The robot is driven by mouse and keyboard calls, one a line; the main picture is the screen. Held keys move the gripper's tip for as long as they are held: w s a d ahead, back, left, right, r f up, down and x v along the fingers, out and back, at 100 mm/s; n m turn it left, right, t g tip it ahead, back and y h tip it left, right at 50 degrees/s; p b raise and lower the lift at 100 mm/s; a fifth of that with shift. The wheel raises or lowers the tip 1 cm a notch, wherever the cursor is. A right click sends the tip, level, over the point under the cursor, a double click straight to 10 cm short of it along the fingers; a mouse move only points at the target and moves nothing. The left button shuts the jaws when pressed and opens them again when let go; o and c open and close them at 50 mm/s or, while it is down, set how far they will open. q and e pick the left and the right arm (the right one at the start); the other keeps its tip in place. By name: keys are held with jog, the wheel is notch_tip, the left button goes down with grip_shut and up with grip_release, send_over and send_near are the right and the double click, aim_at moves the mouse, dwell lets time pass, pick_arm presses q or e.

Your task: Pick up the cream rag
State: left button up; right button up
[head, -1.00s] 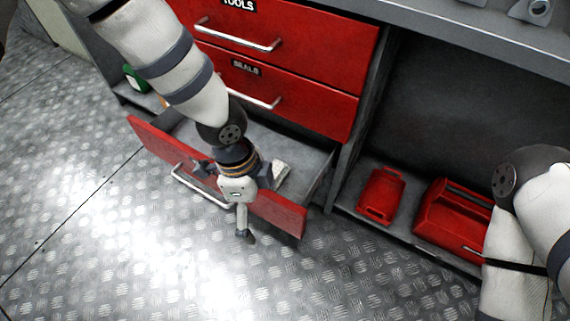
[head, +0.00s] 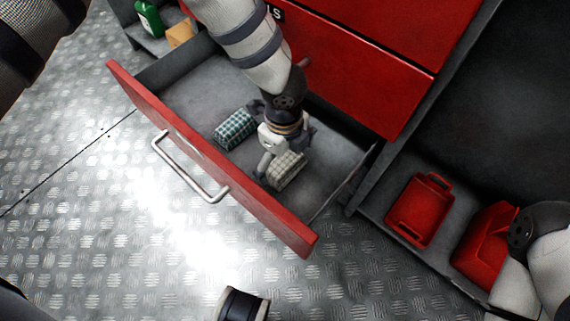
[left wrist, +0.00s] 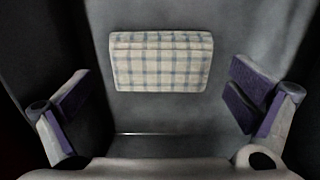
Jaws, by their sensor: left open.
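The cream rag (head: 287,171) is a folded, checked cloth lying on the floor of the open bottom drawer (head: 334,170), toward its right end. It also shows flat and whole in the left wrist view (left wrist: 160,62). My left gripper (head: 283,163) is inside the drawer, pointing down right by the rag and partly covering it in the head view. In the left wrist view its fingers (left wrist: 163,108) are spread wide, with nothing between them. The rag lies ahead of them, apart from both fingers. My right arm shows at the right edge; its gripper is out of view.
A green checked rag (head: 235,128) lies left of my gripper in the drawer. The red drawer front (head: 215,165) with its handle borders it. Closed red drawers stand above. Red containers (head: 419,209) (head: 486,245) sit on the right shelf.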

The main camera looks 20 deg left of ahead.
aim_at(284, 161)
pick_arm(q)
notch_tip(284, 161, down, 2)
jog(key=shift+f, duration=0.2)
jog(key=shift+r, duration=0.1)
jog(key=c, duration=1.1)
jog(key=shift+o, duration=0.2)
notch_tip(284, 161, up, 10)
jog(key=p, duration=0.2)
jog(key=shift+p, duration=0.35)
